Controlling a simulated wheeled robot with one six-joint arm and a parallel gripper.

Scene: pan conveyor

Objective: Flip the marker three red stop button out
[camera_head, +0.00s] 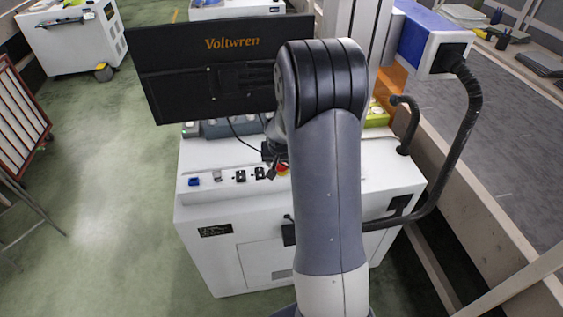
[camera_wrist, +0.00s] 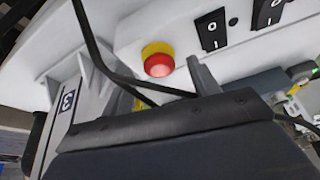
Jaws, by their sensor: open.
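The red stop button (camera_head: 283,169) sits on the sloped control strip of the white cabinet (camera_head: 235,215), partly hidden by my arm in the head view. In the wrist view the red button (camera_wrist: 159,65) is round, with a yellow collar (camera_wrist: 156,49), and shows clearly. My gripper (camera_head: 272,162) is open and close to the button. In the wrist view a grey finger shows on each side of the button, apart from it, with nothing held. A grey piece at the left of the wrist view bears a dark square mark (camera_wrist: 68,100) that I cannot read surely.
Black rocker switches (camera_head: 240,176) and a blue switch (camera_head: 194,182) sit left of the button. A dark cable (camera_wrist: 95,50) crosses the wrist view near the gripper. A black Voltwren monitor (camera_head: 220,70) stands behind. A thick black hose (camera_head: 462,150) curves at the right.

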